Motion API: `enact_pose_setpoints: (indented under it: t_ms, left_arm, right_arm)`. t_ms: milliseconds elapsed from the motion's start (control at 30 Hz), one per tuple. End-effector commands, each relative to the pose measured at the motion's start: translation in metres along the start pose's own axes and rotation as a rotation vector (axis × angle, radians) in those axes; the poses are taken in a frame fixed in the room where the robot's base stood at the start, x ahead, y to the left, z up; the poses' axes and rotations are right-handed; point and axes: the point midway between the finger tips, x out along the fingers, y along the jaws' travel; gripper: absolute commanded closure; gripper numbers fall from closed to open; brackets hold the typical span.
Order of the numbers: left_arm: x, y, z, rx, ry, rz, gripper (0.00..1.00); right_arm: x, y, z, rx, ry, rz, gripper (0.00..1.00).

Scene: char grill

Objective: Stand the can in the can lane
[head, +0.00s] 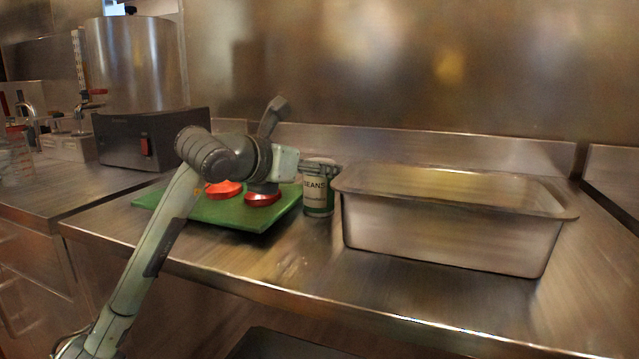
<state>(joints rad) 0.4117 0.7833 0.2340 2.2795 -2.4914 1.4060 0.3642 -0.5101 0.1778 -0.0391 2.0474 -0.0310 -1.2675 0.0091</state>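The can (317,197), green and white with a "BEANS" label, stands upright on the steel counter between the green board and the deep steel pan. My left arm reaches in from the left across the green board. My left gripper (322,169) is at the can's top, its fingers overlapping the upper rim in the picture. The fingers are small and blurred, so I cannot tell whether they are closed on the can. I cannot make out a marked can lane. My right gripper is not in view.
The steel pan (450,235) stands close to the can's right. The green board (240,217) at the left carries two red round items (262,199), partly behind my arm. The counter (300,270) in front of the can is clear. A steel wall closes the back.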

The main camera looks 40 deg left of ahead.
Motion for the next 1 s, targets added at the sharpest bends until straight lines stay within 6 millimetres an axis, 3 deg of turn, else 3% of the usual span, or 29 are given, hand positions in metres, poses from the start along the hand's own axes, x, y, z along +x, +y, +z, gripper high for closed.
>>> enact_pose_setpoints:
  t_ms: [167,433,867,1000]
  left_arm:
    - [0.02,0.0,0.001,-0.001,0.001,-0.001,0.37]
    - [0.022,0.0,0.0,0.0,0.0,0.0,0.39]
    - [0.021,0.0,0.001,0.0,-0.003,0.0,0.92]
    - [0.021,0.0,0.001,0.0,-0.003,0.0,0.95]
  right_arm:
    - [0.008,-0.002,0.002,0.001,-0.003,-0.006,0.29]
    - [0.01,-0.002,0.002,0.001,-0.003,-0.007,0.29]
    - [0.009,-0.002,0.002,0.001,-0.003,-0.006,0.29]
    - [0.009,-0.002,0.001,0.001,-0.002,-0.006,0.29]
